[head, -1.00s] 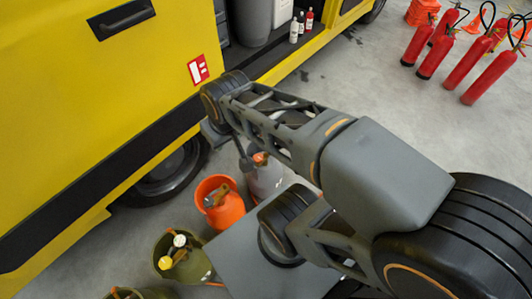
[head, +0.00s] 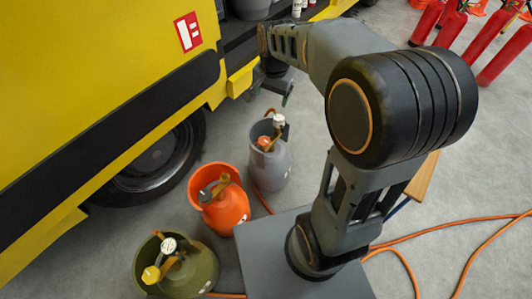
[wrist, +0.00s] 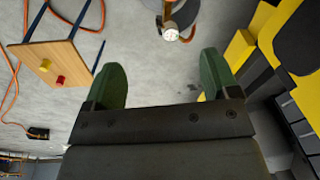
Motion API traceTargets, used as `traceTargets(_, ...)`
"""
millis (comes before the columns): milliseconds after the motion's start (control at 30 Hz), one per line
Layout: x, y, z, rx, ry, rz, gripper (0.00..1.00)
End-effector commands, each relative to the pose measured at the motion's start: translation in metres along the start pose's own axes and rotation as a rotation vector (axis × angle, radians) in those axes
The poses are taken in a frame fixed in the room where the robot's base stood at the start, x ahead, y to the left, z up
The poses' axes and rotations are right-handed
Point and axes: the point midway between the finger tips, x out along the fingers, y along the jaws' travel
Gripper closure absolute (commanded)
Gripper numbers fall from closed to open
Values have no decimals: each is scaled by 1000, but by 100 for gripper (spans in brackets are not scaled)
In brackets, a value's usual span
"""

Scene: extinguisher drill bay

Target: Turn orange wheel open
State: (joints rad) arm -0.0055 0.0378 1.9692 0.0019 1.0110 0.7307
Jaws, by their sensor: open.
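The orange wheel (head: 264,142) sits on top of a grey cylinder (head: 270,166) that stands upright on the floor beside the yellow truck. A white gauge (head: 279,120) is on the same valve. My gripper (head: 284,98) is above and a little beyond this valve in the head view, apart from it. In the wrist view my gripper (wrist: 161,62) shows two green fingers spread wide with nothing between them. The gauge (wrist: 170,33) shows beyond the gap there; the wheel cannot be made out clearly.
An orange cylinder (head: 225,207) and an olive cylinder (head: 190,275) with a yellow wheel stand nearby. The truck (head: 90,80) is close on the left. A wooden table (wrist: 60,52) and orange hoses (head: 420,236) are near. Red extinguishers (head: 478,40) stand at upper right.

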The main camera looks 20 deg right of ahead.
Motion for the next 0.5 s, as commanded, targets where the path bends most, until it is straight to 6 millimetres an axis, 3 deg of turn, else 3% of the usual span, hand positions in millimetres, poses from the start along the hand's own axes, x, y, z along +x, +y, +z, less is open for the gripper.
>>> traceTargets(33, 51, -5, -7, 65, -16, 16, 19)
traceTargets(200, 126, -22, -30, 266, -46, 56, 19)
traceTargets(333, 166, -31, -41, 373, -59, 80, 19)
traceTargets(500, 196, -36, -48, 453, -67, 99, 19)
